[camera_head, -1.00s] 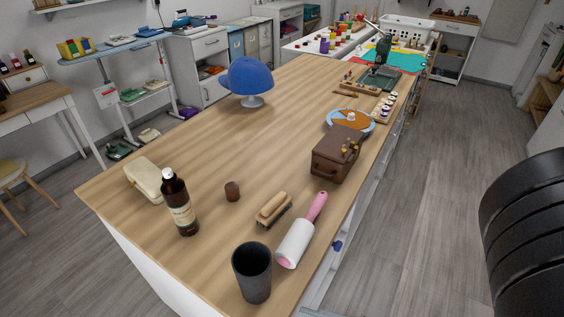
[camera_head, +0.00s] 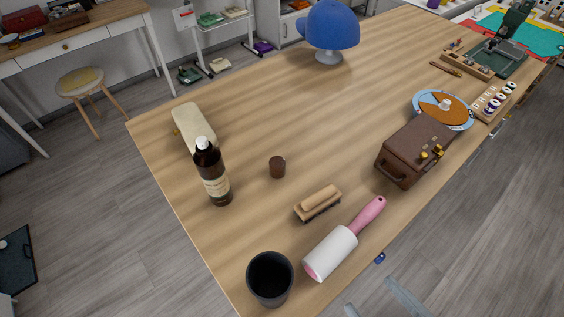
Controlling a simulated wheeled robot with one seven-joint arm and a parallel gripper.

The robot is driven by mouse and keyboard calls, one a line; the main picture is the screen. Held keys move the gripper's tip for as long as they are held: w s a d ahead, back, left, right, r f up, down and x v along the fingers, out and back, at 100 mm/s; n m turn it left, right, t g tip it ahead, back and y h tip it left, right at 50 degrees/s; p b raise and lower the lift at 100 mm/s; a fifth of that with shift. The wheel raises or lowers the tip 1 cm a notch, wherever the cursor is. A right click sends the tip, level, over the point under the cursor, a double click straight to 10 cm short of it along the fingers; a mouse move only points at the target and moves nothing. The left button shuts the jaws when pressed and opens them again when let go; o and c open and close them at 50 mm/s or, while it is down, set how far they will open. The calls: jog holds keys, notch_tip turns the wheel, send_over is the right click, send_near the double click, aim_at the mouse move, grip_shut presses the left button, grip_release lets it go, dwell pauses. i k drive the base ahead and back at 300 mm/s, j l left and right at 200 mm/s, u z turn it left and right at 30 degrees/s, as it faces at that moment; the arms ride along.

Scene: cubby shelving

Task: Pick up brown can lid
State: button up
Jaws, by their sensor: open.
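The brown can lid (camera_head: 277,167) is a small dark brown round piece standing on the wooden table, left of the brush and right of the brown bottle. Nothing touches it. My gripper (camera_head: 369,294) shows only as two pale grey finger parts at the bottom edge, beyond the table's right side. The fingers are apart with nothing seen between them, well away from the lid. The rest of my gripper is out of frame.
Around the lid stand a brown bottle (camera_head: 213,173), a wooden brush (camera_head: 318,202), a lint roller (camera_head: 331,252), a black cup (camera_head: 270,278), a brown box (camera_head: 412,150) and a cream case (camera_head: 193,127). The tabletop (camera_head: 290,110) behind the lid is clear.

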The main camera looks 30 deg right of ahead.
aim_at(277, 164)
jog(key=k+l+u, duration=0.1)
jog(key=l, duration=0.35)
jog(key=k+l+u, duration=0.15)
jog(key=k+l, duration=0.15)
jog(key=l, duration=0.15)
jog(key=k+l+u, duration=0.1)
jog(key=k+l, duration=0.15)
jog(key=l, duration=0.15)
